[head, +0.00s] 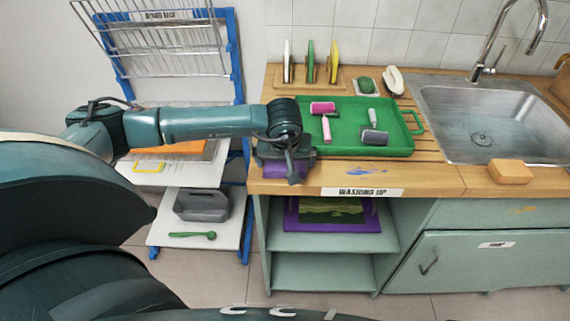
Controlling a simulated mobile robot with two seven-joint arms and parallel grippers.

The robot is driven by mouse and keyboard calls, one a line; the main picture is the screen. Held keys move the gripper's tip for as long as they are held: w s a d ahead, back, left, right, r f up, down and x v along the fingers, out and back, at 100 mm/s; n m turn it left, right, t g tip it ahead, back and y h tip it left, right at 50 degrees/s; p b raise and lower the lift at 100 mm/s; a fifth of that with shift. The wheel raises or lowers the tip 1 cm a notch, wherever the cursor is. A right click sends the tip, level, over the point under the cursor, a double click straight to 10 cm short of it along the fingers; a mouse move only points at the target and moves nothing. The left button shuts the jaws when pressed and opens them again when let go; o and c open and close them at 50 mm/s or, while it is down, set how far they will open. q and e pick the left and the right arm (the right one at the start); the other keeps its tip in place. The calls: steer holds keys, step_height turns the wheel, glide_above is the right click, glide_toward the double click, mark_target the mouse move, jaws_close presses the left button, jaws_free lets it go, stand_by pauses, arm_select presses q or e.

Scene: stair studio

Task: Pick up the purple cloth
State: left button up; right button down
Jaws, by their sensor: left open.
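The purple cloth (268,171) lies on the wooden worktop near its front left corner. It is a small folded-looking patch, mostly hidden beneath my gripper. My left gripper (291,169) points down right over the cloth, and its jaws are open. I cannot tell whether the fingers touch the cloth. My right gripper is not in view.
A green tray (349,145) with rollers stands just right of the gripper. Upright boards stand in a rack behind. The sink (491,117) and an orange sponge (511,171) are further right. A blue-framed drying rack (240,85) stands left of the worktop.

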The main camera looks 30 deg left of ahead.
mark_target(285, 164)
arm_select(q)
steer(key=shift+c, duration=0.2)
steer(key=c, duration=0.6)
steer(key=shift+o, duration=0.2)
step_height(285, 164, up, 10)
steer(key=b, duration=0.1)
steer(key=o, duration=0.4)
steer(key=c, duration=0.3)
